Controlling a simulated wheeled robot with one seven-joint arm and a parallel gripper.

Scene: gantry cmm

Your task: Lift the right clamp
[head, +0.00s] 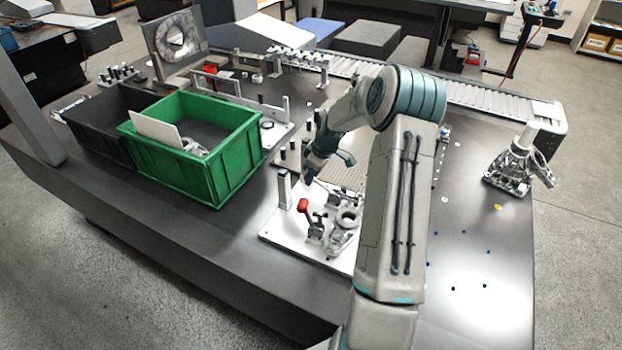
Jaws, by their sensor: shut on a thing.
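A white fixture plate (275,232) near the table's front edge carries a metal part (345,238) and toggle clamps. The left clamp (314,228) has a red handle (303,205) that stands up. The right clamp (340,200) is just behind the metal part, and its handle is not clear to see. My gripper (309,178) reaches down from behind and above the fixture, close to the right clamp. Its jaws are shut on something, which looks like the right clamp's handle. The fingertips are small and dark here, and the exact grip is hard to make out.
A green bin (228,172) and a dark bin (88,125) stand to the left. A grey post (284,190) rises at the fixture's left edge. A metal casting (512,170) stands at the right. A roller conveyor (480,105) runs behind. The table's front right is mostly clear.

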